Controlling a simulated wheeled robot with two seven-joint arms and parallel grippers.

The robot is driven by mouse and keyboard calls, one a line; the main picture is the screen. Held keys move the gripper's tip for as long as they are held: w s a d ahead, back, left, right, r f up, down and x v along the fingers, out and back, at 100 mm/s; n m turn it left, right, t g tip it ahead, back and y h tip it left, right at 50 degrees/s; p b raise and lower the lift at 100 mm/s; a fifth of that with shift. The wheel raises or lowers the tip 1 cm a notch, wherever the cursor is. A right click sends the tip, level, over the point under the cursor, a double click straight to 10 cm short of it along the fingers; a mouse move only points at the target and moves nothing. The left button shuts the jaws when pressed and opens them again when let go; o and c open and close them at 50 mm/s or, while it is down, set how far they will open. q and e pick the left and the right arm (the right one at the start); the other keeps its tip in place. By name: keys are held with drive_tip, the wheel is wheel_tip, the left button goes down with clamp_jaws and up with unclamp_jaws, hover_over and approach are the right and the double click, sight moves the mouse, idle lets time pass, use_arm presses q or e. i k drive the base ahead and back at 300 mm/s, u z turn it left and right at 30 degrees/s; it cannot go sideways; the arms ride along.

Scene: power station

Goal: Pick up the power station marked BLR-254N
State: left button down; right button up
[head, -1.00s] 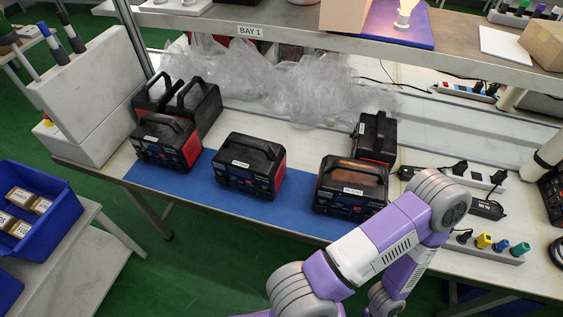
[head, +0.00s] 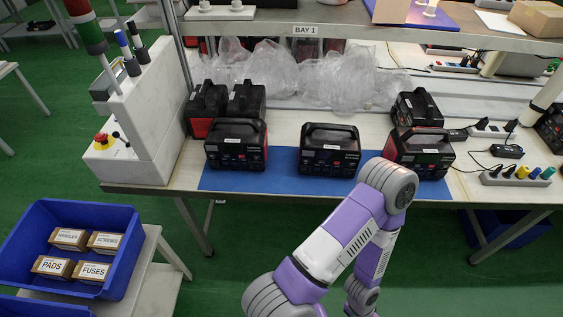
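Three black and red power stations stand in a front row on the blue mat (head: 285,184): a left one (head: 236,152), a middle one (head: 329,157) and a right one (head: 418,160). Two more, a far-left one (head: 203,108) and one beside it (head: 246,101), stand behind the left one. Another (head: 412,105) stands behind the right one. Each front one has a top handle and a white label too small to read, so I cannot tell which is BLR-254N. My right arm reaches up in front of the bench; neither gripper is in view.
A shelf marked BAY 1 (head: 306,30) overhangs the bench, with clear plastic wrap (head: 300,78) beneath it. A power strip (head: 515,177) lies at right. A white box with a red button (head: 150,115) bounds the left. A blue bin (head: 118,219) holds small boxes.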

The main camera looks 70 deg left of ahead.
sight(333, 147)
drive_tip(key=k, duration=0.35)
drive_tip(key=u, duration=0.9)
